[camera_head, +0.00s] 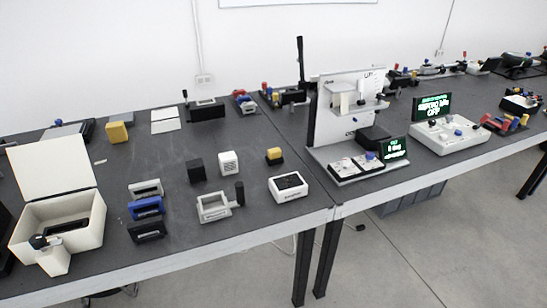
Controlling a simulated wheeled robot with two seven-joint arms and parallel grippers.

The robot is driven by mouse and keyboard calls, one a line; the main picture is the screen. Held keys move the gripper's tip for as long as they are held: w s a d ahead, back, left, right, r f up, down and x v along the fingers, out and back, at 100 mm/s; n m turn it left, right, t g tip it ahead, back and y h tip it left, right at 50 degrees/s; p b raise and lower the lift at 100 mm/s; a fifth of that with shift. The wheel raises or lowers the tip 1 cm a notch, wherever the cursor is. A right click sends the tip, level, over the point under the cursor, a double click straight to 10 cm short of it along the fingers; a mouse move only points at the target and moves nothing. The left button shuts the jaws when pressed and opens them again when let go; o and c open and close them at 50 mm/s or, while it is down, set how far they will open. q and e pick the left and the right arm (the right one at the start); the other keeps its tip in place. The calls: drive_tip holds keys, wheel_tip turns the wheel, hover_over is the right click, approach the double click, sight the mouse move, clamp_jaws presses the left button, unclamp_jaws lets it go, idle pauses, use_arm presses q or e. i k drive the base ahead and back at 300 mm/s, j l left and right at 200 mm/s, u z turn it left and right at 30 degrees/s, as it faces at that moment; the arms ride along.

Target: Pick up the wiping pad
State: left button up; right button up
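I cannot tell for certain which thing is the wiping pad. A yellow block (117,131) lies toward the back left of the left table. A grey bracket-like piece (146,189), a blue one (146,207) and a black one (147,231) stand in a row near the front. A small black block with a yellow top (274,156) sits nearer the middle. None of these is held. Neither of my grippers is in view.
The dark left table (240,221) carries an open white box (85,228), a black cube (195,170), a white cube (229,163), a grey holder (213,207) and a white device (288,187). A tall white stand (343,105) is right. Bare tabletop lies between the pieces.

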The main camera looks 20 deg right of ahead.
sight(275, 156)
drive_tip(key=i+l+u, duration=0.1)
drive_tip(key=i+l, duration=0.75)
drive_tip(key=i+j, duration=0.05)
